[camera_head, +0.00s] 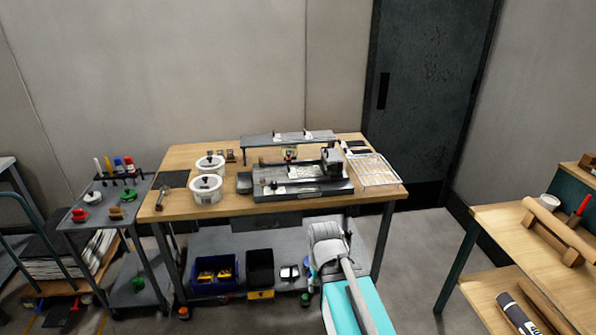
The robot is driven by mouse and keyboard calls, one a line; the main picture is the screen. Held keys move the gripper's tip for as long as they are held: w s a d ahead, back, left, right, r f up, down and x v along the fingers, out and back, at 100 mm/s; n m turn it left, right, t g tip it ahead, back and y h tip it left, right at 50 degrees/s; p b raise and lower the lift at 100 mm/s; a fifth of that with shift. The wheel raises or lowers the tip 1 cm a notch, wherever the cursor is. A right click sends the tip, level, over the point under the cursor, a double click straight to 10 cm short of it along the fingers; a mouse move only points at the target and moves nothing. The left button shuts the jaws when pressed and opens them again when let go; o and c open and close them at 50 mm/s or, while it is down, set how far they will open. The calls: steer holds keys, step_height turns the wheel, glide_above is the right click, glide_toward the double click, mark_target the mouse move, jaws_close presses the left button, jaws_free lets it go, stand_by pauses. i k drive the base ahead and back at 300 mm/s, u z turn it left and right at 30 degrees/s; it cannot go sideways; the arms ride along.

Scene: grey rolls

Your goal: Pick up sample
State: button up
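I cannot tell for certain which thing is the sample. A dark grey bench device (330,187) stands on the wooden worktable (225,222), with small pale patterned pieces (303,171) on its top. More small pale pieces (308,134) lie on the raised grey shelf (262,141) behind it. My grey arm is folded above my teal body in front of the table, apart from the tabletop things. I cannot make out my gripper's fingers; the arm hides that area.
Two white round pots (206,189) stand left on the tabletop, and a white wire rack (378,182) on its right. Blue (214,287) and black bins sit on the lower shelf. A tool cart (125,203) stands left and a wooden bench (500,222) right. Floor is clear between table and right bench.

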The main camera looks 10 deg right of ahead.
mark_target(294, 173)
steer(key=i, duration=1.55)
steer(key=z, duration=0.05)
